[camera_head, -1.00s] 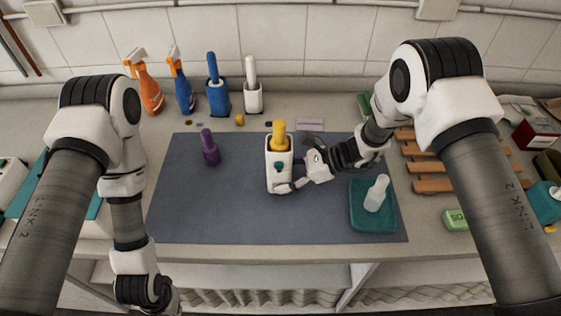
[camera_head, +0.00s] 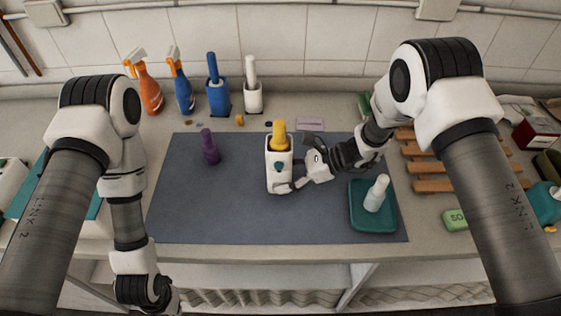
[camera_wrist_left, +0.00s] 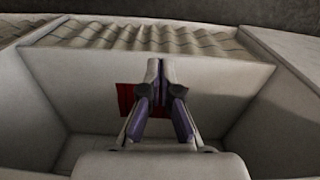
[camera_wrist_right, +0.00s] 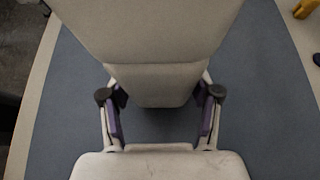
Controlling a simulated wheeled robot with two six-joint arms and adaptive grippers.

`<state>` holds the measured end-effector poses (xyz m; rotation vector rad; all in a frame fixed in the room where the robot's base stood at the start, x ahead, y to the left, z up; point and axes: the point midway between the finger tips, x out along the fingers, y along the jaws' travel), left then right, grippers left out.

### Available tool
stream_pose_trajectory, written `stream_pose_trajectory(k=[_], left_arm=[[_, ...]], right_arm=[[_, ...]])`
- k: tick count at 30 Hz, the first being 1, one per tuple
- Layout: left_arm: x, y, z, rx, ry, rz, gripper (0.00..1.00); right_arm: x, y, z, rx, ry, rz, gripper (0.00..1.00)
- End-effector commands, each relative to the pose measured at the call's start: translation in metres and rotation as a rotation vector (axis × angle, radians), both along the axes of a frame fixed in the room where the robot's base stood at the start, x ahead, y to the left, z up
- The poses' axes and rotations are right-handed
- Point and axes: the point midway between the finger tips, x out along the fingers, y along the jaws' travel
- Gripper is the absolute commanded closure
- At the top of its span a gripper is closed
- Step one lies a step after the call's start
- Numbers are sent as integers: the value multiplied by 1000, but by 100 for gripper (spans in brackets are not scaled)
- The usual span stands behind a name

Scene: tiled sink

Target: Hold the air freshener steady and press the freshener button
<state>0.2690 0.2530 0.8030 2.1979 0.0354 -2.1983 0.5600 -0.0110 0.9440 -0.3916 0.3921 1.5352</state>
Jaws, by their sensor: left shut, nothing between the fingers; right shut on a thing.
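The air freshener (camera_head: 280,177) is a white upright body with a yellow top (camera_head: 279,136) and a small teal button on its front. It stands on the dark mat, near the middle. My right gripper (camera_head: 291,185) reaches it from the right and is shut on its body. In the right wrist view the pale body (camera_wrist_right: 152,85) fills the space between the fingers; the button is not seen there. My left gripper (camera_wrist_left: 160,66) is shut and empty, its fingertips together. It is low at the counter's front, apart from the freshener; its fingers are hidden in the head view.
A purple bottle (camera_head: 210,150) stands left of the freshener. A teal tray (camera_head: 359,220) with a pale bottle (camera_head: 376,196) is to the right. Spray bottles and brush holders line the back. A wooden rack (camera_head: 430,167) lies at right. The mat's front left is clear.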

Motion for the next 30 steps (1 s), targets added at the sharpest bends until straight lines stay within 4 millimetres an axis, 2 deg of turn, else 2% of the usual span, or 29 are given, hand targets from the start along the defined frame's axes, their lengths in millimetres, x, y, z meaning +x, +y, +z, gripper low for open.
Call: stream_pose_trajectory(k=[8,11,13,17,18,23,26,28,30], left_arm=[[1,0,0,-3,-1,-7,100],[7,-7,4,-39,-20,-91,100],[17,-17,9,-97,-53,-234,100],[43,-48,32,-248,-190,-691,100],[50,-58,42,-292,-254,-863,100],[66,-92,86,-397,-553,-1532,100],[69,-106,117,-402,-777,-1898,100],[76,-116,139,-363,-992,-2129,100],[107,-129,156,-239,-1301,-2211,100]], right_arm=[[0,0,0,0,-1,0,57],[0,0,1,0,-1,0,57],[0,0,1,0,-1,0,57],[0,0,1,0,-1,0,57],[1,0,0,0,-1,0,57],[1,0,0,0,-1,0,57],[1,0,0,0,-1,0,57],[1,0,0,0,-1,0,57],[0,0,0,0,-1,0,57]])
